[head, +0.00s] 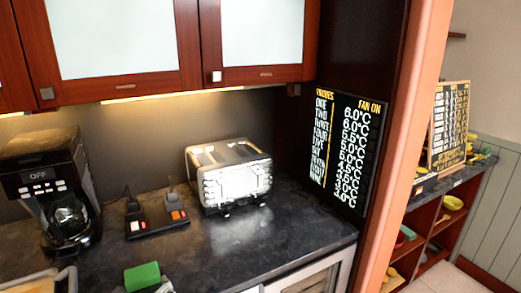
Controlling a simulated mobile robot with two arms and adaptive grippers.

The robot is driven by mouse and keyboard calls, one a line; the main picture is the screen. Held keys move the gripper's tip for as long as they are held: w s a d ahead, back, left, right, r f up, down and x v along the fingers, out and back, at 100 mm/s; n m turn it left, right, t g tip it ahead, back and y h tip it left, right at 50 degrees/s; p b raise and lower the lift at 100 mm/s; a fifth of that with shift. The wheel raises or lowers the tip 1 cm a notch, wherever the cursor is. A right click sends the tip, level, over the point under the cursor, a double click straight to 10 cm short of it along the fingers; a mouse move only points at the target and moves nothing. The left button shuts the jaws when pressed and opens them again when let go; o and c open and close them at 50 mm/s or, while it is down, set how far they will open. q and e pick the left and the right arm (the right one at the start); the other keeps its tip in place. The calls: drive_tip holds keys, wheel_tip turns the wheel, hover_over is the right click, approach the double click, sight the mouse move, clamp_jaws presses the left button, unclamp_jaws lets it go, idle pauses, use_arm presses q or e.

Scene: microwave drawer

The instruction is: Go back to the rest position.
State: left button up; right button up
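Neither of my grippers shows in the head view, so I cannot see whether they are open or shut or where they are. The head view looks at a dark stone counter (235,240) under red-brown wall cabinets with frosted panels (111,38). At the bottom edge, below the counter front, the top of a light-framed appliance with a dark window (312,280) is cut off by the frame.
A black coffee maker (45,180) stands at the left. A silver toaster (230,175) stands at the back middle, with a small dark device (155,217) left of it. A green block (141,276) lies in front. A display board (343,150) hangs right. The counter's right part is clear.

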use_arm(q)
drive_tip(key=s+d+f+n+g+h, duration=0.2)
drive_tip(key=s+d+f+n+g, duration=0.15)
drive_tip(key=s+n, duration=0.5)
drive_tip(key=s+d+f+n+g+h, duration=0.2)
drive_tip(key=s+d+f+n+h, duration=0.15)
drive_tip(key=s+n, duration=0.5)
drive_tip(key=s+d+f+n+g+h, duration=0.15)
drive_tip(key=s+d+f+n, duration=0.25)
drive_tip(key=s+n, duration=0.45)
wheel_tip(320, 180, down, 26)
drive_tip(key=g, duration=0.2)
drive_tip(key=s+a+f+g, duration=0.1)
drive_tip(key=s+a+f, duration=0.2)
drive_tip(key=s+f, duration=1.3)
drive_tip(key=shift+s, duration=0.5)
